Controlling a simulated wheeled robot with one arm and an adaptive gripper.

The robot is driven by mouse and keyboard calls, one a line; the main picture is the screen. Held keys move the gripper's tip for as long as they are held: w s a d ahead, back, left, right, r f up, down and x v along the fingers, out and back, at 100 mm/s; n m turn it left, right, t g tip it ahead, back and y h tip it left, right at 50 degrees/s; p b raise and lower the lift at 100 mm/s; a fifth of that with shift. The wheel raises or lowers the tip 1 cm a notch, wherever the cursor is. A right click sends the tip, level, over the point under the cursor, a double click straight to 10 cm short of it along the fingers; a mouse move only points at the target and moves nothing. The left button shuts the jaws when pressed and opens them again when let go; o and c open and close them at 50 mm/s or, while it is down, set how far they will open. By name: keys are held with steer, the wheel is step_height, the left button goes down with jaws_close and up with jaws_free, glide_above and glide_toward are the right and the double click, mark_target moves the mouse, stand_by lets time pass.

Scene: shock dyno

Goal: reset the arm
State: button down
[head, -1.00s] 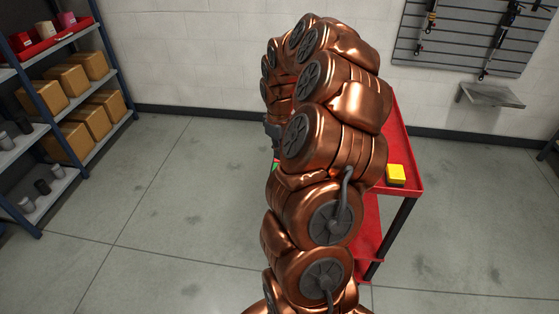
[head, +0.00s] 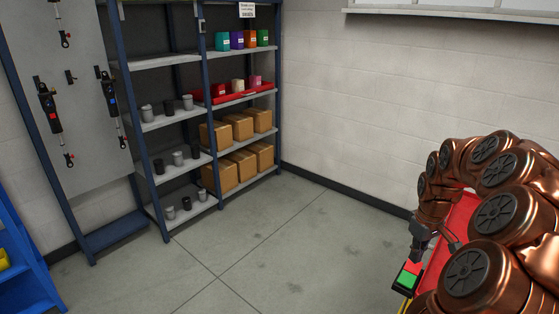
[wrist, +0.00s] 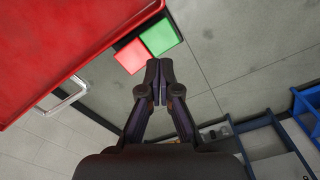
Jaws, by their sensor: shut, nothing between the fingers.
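My gripper (wrist: 154,82) is shut and empty in the wrist view, its two fingertips together. In the head view my gripper (head: 415,255) hangs dark at the end of my copper arm, which arches up and over at the right. Just beyond the fingertips in the wrist view are a red block (wrist: 131,57) and a green block (wrist: 160,36), side by side. The green block also shows in the head view (head: 405,279). I cannot tell whether the gripper touches either block.
A red cart (head: 460,218) is mostly hidden behind my arm; its red top (wrist: 60,40) fills the wrist view's upper left. A blue shelf rack (head: 207,130) holds cartons, cups and colored containers. A blue unit (head: 25,265) stands at far left. The middle floor (head: 255,240) is clear.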

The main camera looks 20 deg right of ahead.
steer(key=s+a+r+n, duration=0.15)
steer(key=a+r, duration=0.25)
steer(key=a, duration=0.6)
steer(key=s+a+r+m, duration=0.1)
steer(key=s+a+r, duration=0.2)
steer(key=a, duration=0.7)
steer(key=s+a+g, duration=0.1)
steer(key=s+a, duration=0.5)
steer(key=s, duration=0.3)
steer(key=s+a+m, duration=0.1)
steer(key=s+a, duration=0.5)
steer(key=s, duration=0.4)
steer(key=shift+s+a+g, duration=0.15)
steer(key=shift+a+g, duration=0.15)
steer(key=shift+g, duration=0.1)
steer(key=shift+f+m, duration=0.1)
steer(key=shift+m, duration=0.15)
